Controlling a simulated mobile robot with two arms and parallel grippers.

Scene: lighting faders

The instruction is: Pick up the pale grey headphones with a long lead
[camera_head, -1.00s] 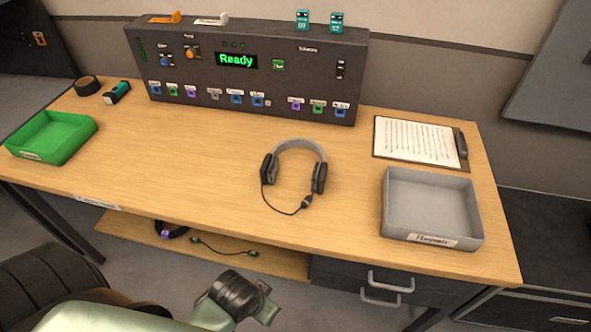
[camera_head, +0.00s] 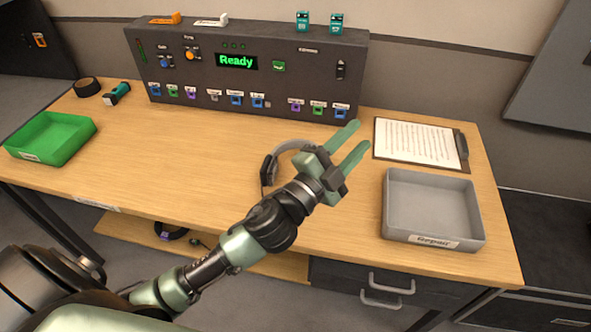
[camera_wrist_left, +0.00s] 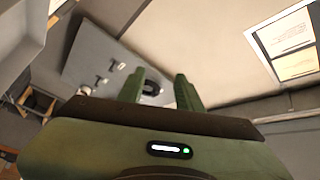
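The pale grey headphones (camera_head: 269,169) lie on the wooden table near its middle. In the head view my left arm hides most of them; part of the grey band and the left dark ear cup show. Their lead is hidden. My left gripper (camera_head: 357,143) is above the right part of the headphones, with its two green fingers apart and nothing between them. In the left wrist view the fingers of this gripper (camera_wrist_left: 160,90) are also apart, facing a wall and the room, with no headphones in view. My right gripper is not in view.
A grey tray (camera_head: 386,207) stands on the right of the table (camera_head: 190,145), with a clipboard (camera_head: 415,142) behind it. A green tray (camera_head: 88,130) is at the left. A dark console (camera_head: 240,85) reading "Ready" stands along the back. The left middle of the table is clear.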

